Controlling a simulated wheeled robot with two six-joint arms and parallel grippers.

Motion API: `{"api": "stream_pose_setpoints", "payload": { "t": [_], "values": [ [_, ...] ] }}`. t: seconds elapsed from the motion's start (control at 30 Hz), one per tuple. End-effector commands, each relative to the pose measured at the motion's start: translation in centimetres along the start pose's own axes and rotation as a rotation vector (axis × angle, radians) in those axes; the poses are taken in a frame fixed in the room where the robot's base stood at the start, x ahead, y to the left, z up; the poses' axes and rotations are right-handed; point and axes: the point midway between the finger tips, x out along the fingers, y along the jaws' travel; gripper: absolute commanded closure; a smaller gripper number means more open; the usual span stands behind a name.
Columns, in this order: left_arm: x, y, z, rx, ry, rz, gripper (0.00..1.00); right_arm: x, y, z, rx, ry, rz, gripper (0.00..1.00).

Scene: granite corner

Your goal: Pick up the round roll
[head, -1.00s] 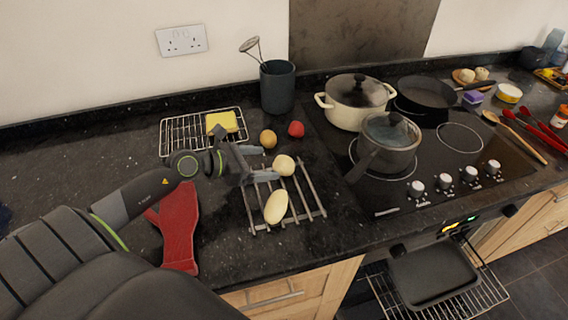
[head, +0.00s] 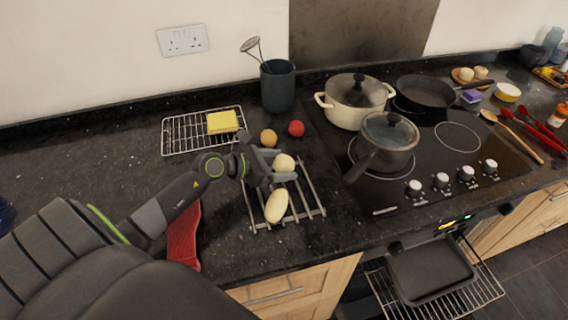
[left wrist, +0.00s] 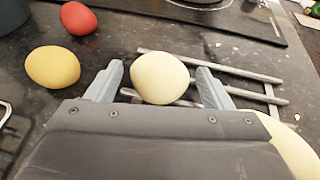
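The round roll (head: 284,162) is pale and lies on the far part of a metal bar trivet (head: 314,197). It also shows in the left wrist view (left wrist: 160,78). My left gripper (head: 278,165) is open, with one finger on either side of the round roll. In the left wrist view (left wrist: 158,84) a gap shows between the roll and each finger. A longer pale roll (head: 276,206) lies on the near part of the trivet. My right gripper is not in view.
An orange-yellow egg-shaped thing (head: 268,137) and a red one (head: 296,128) lie just behind the trivet. A wire rack with a yellow sponge (head: 222,122) is at left. A saucepan (head: 386,150) stands on the hob to the right. A red item (head: 184,240) lies beneath my arm.

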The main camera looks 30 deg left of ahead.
Motion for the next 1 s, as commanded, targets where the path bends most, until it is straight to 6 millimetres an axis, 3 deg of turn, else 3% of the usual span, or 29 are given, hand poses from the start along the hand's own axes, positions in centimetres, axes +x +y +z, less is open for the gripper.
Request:
{"api": "stream_pose_setpoints", "payload": {
  "t": [0.03, 0.3, 0.67, 1.0],
  "values": [
    [0.0, 0.0, 0.0, 0.000, 0.000, 0.000, 0.33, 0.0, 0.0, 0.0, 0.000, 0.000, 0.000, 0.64],
    [0.0, 0.0, 0.0, 0.000, 0.000, 0.000, 0.67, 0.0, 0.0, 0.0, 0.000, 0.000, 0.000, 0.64],
    [-0.2, 0.0, 0.5, 0.002, -0.001, 0.000, 0.67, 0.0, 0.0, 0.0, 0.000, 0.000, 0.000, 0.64],
    [-2.5, 0.1, 6.0, 0.008, -0.001, 0.000, 0.67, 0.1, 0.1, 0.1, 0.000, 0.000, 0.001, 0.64]
  ]
}}
